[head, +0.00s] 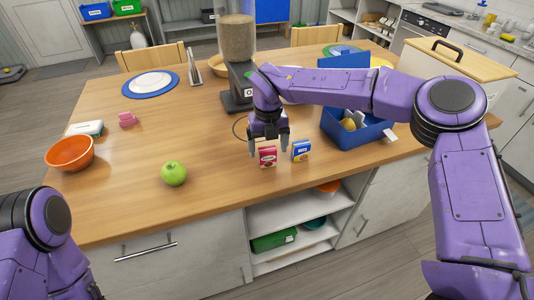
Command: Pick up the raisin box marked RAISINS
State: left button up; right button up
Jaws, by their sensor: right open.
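Two small boxes stand side by side near the front edge of the wooden table: a red box (267,158) and, just right of it, a blue box (301,151). The print on both is too small to read, so I cannot tell which one is marked RAISINS. My right gripper (268,149) points down with its fingers apart, one at each side of the red box's top. I cannot tell whether the fingers touch the box. The blue box stands just outside the right finger. My left arm shows at the lower left, and its gripper is out of view.
A green apple (174,173) and an orange bowl (70,153) are to the left on the table (210,190). A blue bin (377,133) with items stands right of the boxes. A food dispenser (237,60) stands behind my right gripper. The table between apple and red box is clear.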

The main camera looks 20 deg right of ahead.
aim_at(268, 157)
jog(key=f, duration=0.1)
jog(key=f+p, duration=0.1)
jog(key=f, duration=0.1)
jog(key=w+f+p, duration=0.1)
jog(key=f, duration=0.1)
jog(key=shift+d+f, duration=0.1)
jog(key=shift+f, duration=0.15)
jog(key=c, duration=1.1)
jog(key=shift+o, duration=0.2)
